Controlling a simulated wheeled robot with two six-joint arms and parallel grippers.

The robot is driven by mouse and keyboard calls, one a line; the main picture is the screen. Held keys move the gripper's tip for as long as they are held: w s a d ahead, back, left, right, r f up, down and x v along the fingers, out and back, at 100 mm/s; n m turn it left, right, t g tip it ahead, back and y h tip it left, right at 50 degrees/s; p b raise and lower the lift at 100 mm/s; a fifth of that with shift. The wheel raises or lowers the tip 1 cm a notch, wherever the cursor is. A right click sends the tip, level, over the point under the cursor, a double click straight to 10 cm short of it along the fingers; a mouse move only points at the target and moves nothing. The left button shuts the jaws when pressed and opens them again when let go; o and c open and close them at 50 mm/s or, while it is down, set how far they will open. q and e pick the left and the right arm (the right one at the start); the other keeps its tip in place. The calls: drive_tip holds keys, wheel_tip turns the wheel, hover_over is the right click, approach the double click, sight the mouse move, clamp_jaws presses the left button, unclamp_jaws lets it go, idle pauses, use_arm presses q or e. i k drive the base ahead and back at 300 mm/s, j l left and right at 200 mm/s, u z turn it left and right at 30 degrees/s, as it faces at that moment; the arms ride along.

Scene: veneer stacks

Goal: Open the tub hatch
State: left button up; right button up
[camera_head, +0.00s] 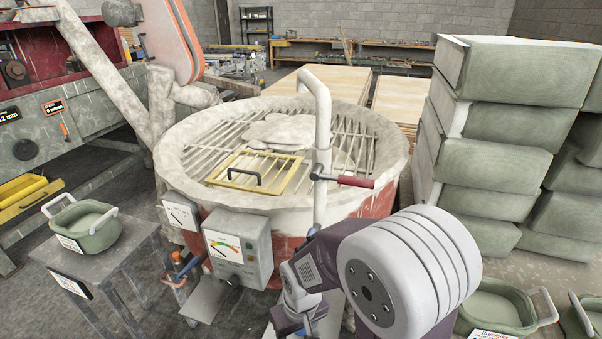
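A round tub (215,195) with a pale, dust-coated rim stands in the centre. A metal grating (205,150) covers its top. The hatch (290,178) is a yellow-framed panel of bars in the front part of the grating. It lies flat, level with the grating, and looks closed. A dark handle (245,172) stands up near its left side. Whitish lumps (280,132) lie on the grating behind the hatch. A white and purple arm of mine fills the lower middle, in front of the tub, but no gripper fingers show. Neither gripper can be made out.
A white pipe (323,120) with a red-gripped lever (355,182) rises at the tub's right front. A gauge box (238,247) hangs on the tub's front. Stacked green blocks (500,130) stand right. A green basin (98,232) sits on a side table at left.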

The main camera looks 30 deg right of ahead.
sight(211, 179)
drive_tip(key=i+z, duration=0.1)
drive_tip(key=z, duration=0.25)
drive_tip(key=i+z, duration=0.15)
drive_tip(key=z, duration=0.2)
drive_tip(key=j, duration=0.6)
drive_tip(key=i+j+u, duration=0.1)
drive_tip(key=j, duration=0.35)
drive_tip(key=i+j+u, duration=0.15)
drive_tip(key=j, duration=0.25)
drive_tip(key=k+j, duration=0.05)
